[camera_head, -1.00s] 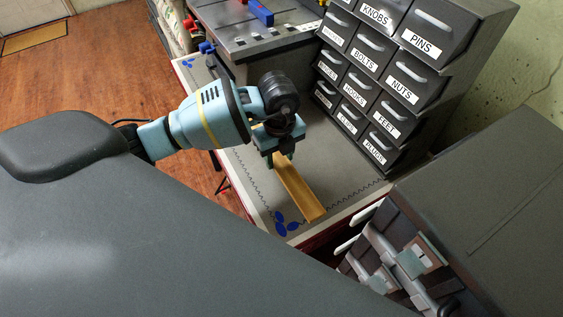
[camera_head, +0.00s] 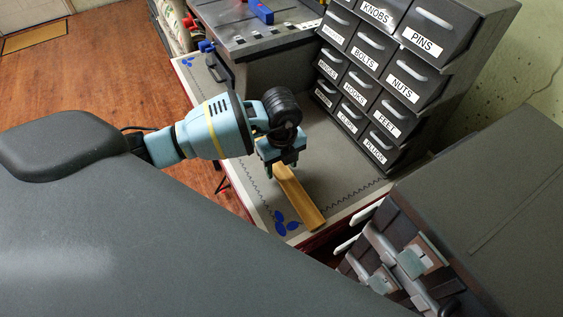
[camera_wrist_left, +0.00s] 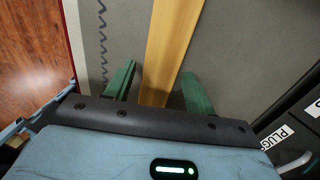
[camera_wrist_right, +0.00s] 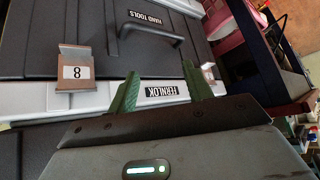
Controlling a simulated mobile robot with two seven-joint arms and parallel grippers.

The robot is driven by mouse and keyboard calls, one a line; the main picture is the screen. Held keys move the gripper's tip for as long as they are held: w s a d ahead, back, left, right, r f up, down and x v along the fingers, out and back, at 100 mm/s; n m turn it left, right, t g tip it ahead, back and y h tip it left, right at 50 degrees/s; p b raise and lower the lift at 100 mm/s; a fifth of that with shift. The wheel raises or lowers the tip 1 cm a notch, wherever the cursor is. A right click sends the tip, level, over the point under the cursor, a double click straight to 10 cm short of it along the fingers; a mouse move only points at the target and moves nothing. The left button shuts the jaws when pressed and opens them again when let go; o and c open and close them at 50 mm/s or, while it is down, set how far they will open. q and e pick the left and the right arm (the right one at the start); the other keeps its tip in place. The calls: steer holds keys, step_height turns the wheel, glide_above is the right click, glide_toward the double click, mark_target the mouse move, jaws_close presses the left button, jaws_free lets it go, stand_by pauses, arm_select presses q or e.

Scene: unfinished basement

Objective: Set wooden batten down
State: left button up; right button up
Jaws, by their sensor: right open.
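The wooden batten (camera_head: 300,200) is a long, light brown strip on the grey mat of the worktop, at its front part. In the left wrist view the batten (camera_wrist_left: 170,45) runs between my left gripper's two green fingers. My left gripper (camera_head: 280,171) is over the batten's far end; in its wrist view the left gripper (camera_wrist_left: 158,92) is open, with a gap on each side of the wood. My right gripper (camera_wrist_right: 160,92) is open with nothing between its fingers, in front of a grey tool case (camera_wrist_right: 60,30). The right gripper is not clear in the head view.
A dark drawer cabinet (camera_head: 435,100) with labelled drawers stands on the worktop (camera_head: 325,140), right of the batten. A grey case (camera_head: 490,210) is at the lower right. A metal-topped box (camera_head: 262,45) is at the back. Bare mat lies between batten and cabinet.

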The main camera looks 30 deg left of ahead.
mark_target(282, 170)
arm_select(q)
steer(key=shift+o, duration=0.5)
arm_select(e)
steer(key=shift+s+f, duration=0.1)
steer(key=shift+s, duration=0.2)
arm_select(q)
step_height(282, 170, up, 13)
steer(key=p, duration=0.1)
arm_select(e)
steer(key=shift+w+r, duration=0.7)
steer(key=shift+r, duration=0.05)
arm_select(q)
steer(key=shift+f, duration=0.15)
arm_select(e)
steer(key=shift+s, duration=0.25)
